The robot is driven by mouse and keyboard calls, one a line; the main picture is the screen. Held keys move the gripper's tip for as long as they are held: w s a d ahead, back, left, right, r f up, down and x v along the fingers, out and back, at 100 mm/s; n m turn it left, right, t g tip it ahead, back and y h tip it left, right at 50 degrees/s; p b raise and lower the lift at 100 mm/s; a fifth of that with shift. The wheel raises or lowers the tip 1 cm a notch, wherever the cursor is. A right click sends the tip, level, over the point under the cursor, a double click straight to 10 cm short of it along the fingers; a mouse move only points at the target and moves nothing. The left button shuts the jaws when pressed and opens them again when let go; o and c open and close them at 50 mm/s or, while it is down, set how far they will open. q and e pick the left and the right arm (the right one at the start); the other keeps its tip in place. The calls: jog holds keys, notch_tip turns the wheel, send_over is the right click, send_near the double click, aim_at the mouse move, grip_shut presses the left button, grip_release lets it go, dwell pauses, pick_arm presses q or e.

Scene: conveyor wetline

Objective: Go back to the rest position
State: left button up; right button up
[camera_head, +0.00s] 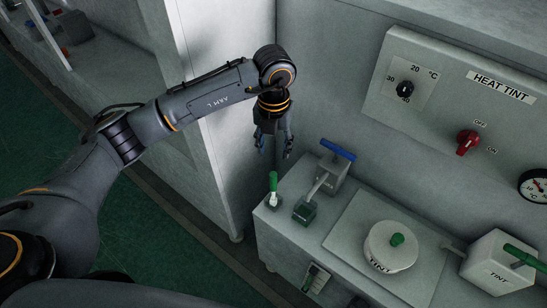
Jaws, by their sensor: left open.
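My left gripper (274,144) hangs from the arm that comes in from the left, with its fingers pointing down and apart. Nothing shows between the fingers. It is in front of the grey wall, above and to the left of the bench's left end, clear of the objects there. My right gripper is not in the picture.
The grey bench (292,249) carries a green-topped switch (273,189), a blue-handled tap (330,174), a small green cup (304,212), and a TINT pot (390,245). A HEAT TINT panel (440,100) is above. Green floor (160,230) is open at left.

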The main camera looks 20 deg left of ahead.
pick_arm(q)
jog(key=shift+r, duration=0.7)
